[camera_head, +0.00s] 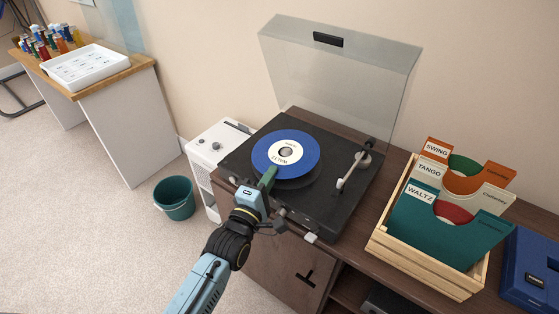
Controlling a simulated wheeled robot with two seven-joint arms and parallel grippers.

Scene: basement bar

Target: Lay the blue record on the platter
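The blue record (304,141), with a white label and a large centre hole, is over the turntable's dark platter (297,183). The platter's near edge shows below the record, and the rest is hidden. The record looks slightly raised, but I cannot tell the exact gap. My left gripper (268,178) has its green fingers at the record's near-left edge and appears shut on it. The turntable (325,219) has its clear lid (340,75) up. Its tonearm (352,170) lies to the right of the record. My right gripper is out of view.
A wooden crate (420,258) of sleeves marked Swing, Tango and Waltz stands right of the turntable. A blue case (529,270) is at the far right. A white cabinet (206,165) and a teal bin (174,198) are left. A table with a white tray (86,68) is farther back.

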